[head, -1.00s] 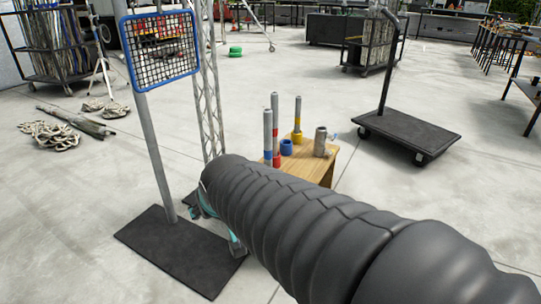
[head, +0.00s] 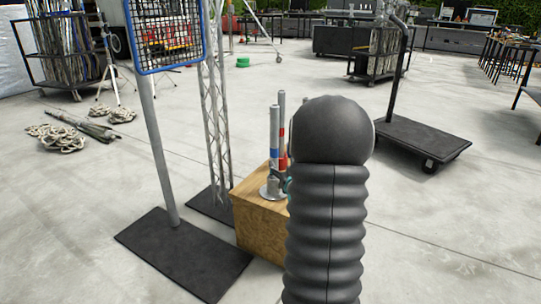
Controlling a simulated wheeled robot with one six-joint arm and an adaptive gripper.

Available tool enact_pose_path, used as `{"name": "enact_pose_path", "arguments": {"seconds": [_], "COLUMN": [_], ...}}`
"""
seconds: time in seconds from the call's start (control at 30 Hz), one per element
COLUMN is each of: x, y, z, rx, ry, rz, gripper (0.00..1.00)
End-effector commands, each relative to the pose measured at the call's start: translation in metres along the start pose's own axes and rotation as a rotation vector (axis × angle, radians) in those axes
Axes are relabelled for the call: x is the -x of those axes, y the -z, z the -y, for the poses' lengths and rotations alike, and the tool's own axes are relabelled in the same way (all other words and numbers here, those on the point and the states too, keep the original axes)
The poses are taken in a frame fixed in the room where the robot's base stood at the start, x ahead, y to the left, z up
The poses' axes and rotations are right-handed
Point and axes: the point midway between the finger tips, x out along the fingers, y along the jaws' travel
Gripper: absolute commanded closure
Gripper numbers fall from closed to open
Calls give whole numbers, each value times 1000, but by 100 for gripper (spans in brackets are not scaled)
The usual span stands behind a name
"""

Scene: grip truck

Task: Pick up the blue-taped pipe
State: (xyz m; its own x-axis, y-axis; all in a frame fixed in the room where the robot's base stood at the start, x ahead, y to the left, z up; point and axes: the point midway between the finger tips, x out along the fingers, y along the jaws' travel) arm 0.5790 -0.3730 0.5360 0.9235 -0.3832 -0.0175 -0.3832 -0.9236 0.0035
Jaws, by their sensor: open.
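The blue-taped pipe (head: 274,132) is a grey tube with a blue band and a red band visible low down. It stands upright at the left end of a wooden box (head: 262,228), and a grey round base (head: 271,192) shows at its foot. Another grey pipe with a red band (head: 282,118) stands right behind it. My gripper (head: 288,186) shows only as a small teal and dark piece at the left edge of my arm, close beside the lower part of the pipes. My arm hides the rest of it and the right part of the box. I cannot see contact with the pipe.
A blue-framed mesh panel (head: 168,35) on a pole with a dark base plate (head: 183,252) stands left of the box. A lattice truss (head: 216,110) rises behind it. A black platform cart (head: 425,140) stands at the right. Floor between box and cart is clear.

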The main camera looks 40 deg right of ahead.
Motion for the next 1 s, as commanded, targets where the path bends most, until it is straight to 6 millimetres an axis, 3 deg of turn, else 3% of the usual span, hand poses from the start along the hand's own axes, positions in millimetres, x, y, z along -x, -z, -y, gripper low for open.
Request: {"name": "enact_pose_path", "arguments": {"seconds": [0.17, 0.5, 0.77, 1.0], "x": [-14, -73, -90, -121], "y": [-3, -2, -2, -3], "z": [-5, -5, -6, -8], "rx": [-4, -3, -4, -4], "ry": [2, 2, 0, 1], "rz": [-19, -18, -17, -18], "gripper": [36, 36, 36, 36]}}
